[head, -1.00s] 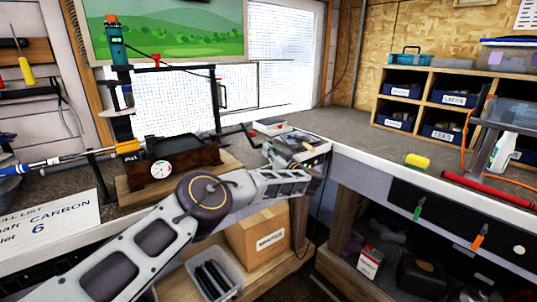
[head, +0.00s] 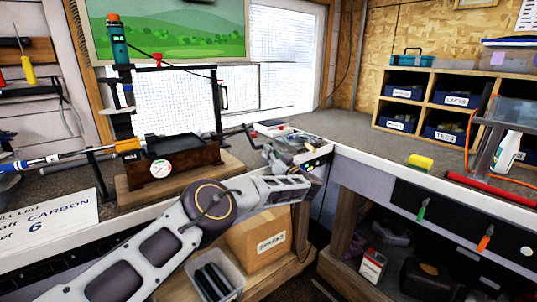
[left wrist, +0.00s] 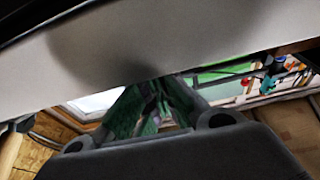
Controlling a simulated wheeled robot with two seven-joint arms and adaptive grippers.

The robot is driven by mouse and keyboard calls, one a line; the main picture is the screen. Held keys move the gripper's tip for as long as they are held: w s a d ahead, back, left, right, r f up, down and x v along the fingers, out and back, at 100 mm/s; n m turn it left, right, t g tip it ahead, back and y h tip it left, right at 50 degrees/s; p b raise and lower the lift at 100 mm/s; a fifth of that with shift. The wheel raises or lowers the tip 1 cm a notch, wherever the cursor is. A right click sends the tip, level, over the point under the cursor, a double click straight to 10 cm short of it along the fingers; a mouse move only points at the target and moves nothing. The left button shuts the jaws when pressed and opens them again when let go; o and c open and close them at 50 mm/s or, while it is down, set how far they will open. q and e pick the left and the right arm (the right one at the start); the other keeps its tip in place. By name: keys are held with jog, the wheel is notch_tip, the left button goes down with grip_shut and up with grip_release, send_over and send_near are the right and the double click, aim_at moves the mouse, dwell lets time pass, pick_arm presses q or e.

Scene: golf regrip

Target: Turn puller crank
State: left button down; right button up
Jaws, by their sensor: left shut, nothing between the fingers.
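The puller (head: 180,158) is a dark red-brown box with a round white gauge on a wooden base, on the bench at left centre in the head view. A thin dark crank (head: 249,137) juts out to its right. A club with a blue and white shaft (head: 60,157) runs into its left side. My left gripper (head: 272,155) is shut and empty, just below and right of the crank; I cannot tell whether it touches it. In the left wrist view, the fingers (left wrist: 150,108) are under a large pale surface, and the crank cannot be made out. My right gripper is not in view.
A shallow white tray (head: 271,129) lies behind my gripper. The bench edge (head: 400,178) runs right, with a yellow sponge (head: 420,161) and a red rod (head: 490,190) on top. A cardboard box (head: 258,238) and a grey bin (head: 222,290) stand below.

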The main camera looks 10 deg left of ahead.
pick_arm(q)
jog(key=shift+r, duration=0.1)
jog(key=v, duration=1.2)
dwell(0.4)
jog(key=c, duration=2.2)
grip_release()
